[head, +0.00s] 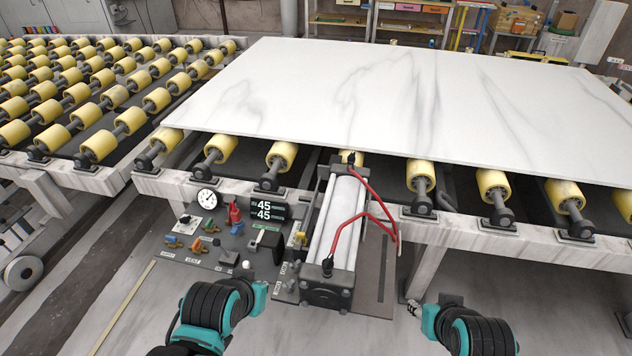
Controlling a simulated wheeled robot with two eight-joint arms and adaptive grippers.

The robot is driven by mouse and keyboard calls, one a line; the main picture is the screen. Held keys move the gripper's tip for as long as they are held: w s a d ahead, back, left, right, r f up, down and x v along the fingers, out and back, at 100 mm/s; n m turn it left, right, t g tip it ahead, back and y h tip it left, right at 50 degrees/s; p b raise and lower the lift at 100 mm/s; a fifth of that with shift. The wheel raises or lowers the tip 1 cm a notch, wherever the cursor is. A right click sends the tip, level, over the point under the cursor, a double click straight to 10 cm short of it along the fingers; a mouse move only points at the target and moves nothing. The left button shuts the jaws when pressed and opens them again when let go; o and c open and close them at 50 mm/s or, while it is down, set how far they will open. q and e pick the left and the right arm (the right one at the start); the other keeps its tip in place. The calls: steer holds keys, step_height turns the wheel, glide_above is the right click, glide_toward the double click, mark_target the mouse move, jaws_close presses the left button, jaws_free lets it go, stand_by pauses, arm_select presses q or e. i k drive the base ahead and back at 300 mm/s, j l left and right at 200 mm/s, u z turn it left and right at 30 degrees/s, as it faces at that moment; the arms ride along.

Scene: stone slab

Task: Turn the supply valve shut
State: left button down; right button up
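A dark control panel (238,265) lies left of a pneumatic cylinder (337,225) with red hoses. On the panel are small valve-like fittings: one with a blue handle (173,240), one with orange parts (198,245), and a red upright one (235,212). A yellow-handled part (300,238) sits beside the cylinder. My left gripper (262,287) is just below the panel, apart from the fittings. My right gripper (413,308) is right of the cylinder's lower end. The fingers of both are too unclear to judge.
A white marble slab (400,100) lies on yellow rollers (282,155) behind the panel. A gauge (207,199) and a display reading 45 over 45 (268,210) stand at the panel's back. The grey surface (130,300) left of my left gripper is mostly clear.

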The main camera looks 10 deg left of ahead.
mark_target(172, 240)
steer(key=u, duration=1.5)
steer(key=i+j+z, duration=0.45)
steer(key=i+j, duration=0.65)
steer(key=i, duration=0.1)
